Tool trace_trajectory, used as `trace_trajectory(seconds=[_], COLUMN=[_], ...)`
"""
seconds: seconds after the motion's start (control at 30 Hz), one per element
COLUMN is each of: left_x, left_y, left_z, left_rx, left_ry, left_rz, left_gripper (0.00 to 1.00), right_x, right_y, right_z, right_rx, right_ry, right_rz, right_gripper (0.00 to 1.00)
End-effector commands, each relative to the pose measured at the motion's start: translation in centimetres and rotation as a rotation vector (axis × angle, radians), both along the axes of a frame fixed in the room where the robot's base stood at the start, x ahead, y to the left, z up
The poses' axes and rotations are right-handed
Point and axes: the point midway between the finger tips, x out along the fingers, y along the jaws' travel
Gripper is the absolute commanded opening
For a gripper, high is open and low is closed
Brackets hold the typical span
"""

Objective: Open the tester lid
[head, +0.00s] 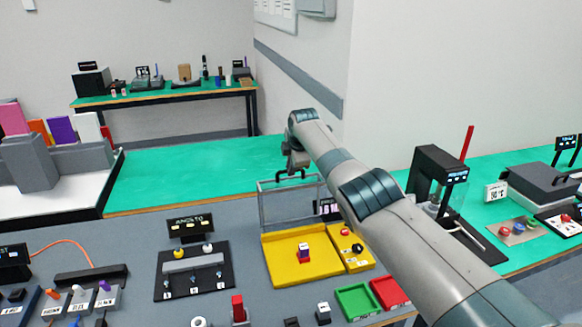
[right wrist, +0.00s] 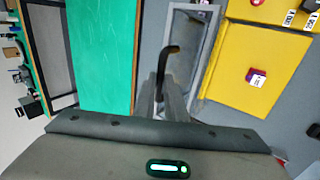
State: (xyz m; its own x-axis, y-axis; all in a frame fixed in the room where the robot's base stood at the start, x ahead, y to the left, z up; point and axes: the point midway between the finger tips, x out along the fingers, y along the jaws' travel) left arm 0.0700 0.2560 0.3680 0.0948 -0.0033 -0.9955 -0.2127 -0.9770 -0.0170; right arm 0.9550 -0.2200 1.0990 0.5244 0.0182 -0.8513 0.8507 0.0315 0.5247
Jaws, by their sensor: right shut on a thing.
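My right gripper (head: 296,164) is at the lid's top edge. In the right wrist view its fingers (right wrist: 166,95) are shut on the black lid handle (right wrist: 170,62). My left gripper is not in view.
A yellow side panel (head: 345,248) with a black knob adjoins the base. Green (head: 357,301) and red (head: 391,291) trays lie in front. A black panel with switches (head: 195,284) is to the left. My right arm crosses above the right side of the table.

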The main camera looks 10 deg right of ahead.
Motion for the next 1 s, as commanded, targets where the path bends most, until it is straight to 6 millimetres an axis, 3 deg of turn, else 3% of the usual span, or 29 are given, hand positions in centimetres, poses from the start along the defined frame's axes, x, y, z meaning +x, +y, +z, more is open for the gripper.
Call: trace_trajectory(seconds=[0.03, 0.4, 0.43, 0.47, 1.0], left_x=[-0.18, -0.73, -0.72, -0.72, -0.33], left_y=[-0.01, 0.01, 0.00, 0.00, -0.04], left_z=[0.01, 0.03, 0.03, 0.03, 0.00], left_rx=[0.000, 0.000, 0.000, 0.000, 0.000], left_ry=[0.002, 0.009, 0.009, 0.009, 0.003], left_rz=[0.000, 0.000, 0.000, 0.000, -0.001], left_gripper=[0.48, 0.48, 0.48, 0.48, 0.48], right_x=[0.42, 0.58, 0.58, 0.58, 0.39], right_y=[0.12, 0.07, 0.07, 0.06, 0.03], right_z=[0.92, 1.33, 1.34, 1.34, 0.95], right_rx=[0.000, -0.001, -0.001, -0.001, 0.000], right_ry=[-0.020, -0.028, -0.028, -0.028, -0.020], right_rz=[0.003, 0.003, 0.003, 0.003, 0.002], right_gripper=[0.00, 0.00, 0.18, 0.19, 0.19])
